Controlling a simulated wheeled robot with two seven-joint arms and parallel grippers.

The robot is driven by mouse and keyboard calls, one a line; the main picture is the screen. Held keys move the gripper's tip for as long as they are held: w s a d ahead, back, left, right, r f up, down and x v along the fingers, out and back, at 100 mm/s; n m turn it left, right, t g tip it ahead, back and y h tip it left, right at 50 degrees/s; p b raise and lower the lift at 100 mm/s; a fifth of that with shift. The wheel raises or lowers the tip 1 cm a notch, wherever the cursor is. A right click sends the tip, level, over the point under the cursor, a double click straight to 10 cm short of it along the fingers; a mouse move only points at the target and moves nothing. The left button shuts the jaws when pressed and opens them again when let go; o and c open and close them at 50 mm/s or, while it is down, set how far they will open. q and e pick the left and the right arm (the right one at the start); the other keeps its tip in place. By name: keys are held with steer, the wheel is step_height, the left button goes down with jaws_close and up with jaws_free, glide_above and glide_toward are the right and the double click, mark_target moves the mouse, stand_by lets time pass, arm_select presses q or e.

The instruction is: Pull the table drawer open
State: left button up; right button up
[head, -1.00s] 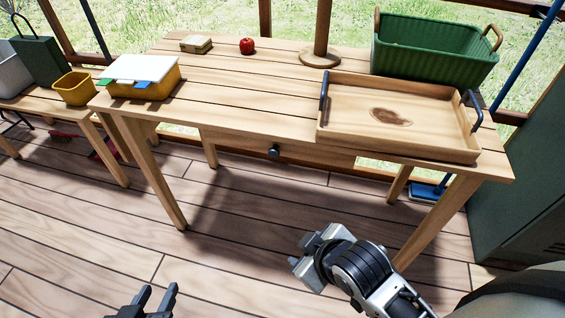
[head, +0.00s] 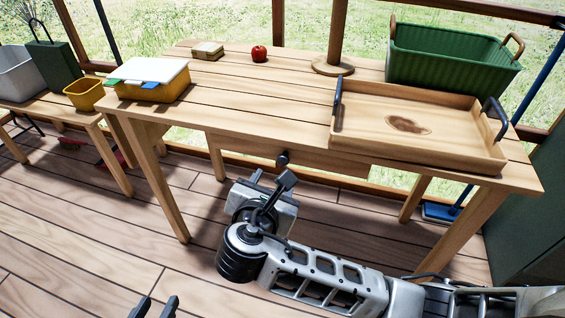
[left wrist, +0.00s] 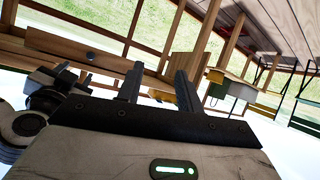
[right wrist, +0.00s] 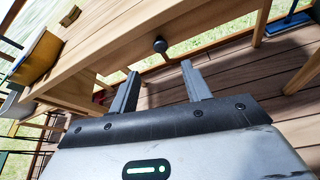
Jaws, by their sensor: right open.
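The wooden table (head: 240,88) has a shallow drawer (head: 325,163) under its top, with a small dark round knob (head: 283,158). The drawer front looks flush with the table frame. My right gripper (head: 271,178) is open and empty, just in front of and below the knob. In the right wrist view the knob (right wrist: 160,45) is beyond the two fingertips (right wrist: 160,76), roughly between them and not touched. My left gripper (head: 155,306) is open and empty, low at the bottom edge, away from the table; its fingers are apart in the left wrist view (left wrist: 158,78).
On the table are a wooden tray (head: 450,155), a green basket (head: 450,65), a yellow box with white lid (head: 150,85), a red apple (head: 259,54) and a sandwich-like block (head: 207,51). A side bench (head: 75,108) stands left. Floor in front is clear.

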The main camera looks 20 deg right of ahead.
mark_target(283, 160)
steer(key=b+x, duration=0.2)
steer(key=x, duration=0.8)
steer(key=shift+w+d+f, duration=0.1)
steer(key=shift+w+f, duration=0.05)
steer(key=shift+b+x, duration=0.35)
steer(key=shift+x, duration=0.45)
arm_select(q)
steer(key=shift+g, duration=0.7)
steer(key=f, duration=0.2)
steer(key=d+f, duration=0.1)
steer(key=f, duration=0.2)
steer(key=shift+w+d+f, duration=0.15)
steer(key=shift+w+f, duration=0.15)
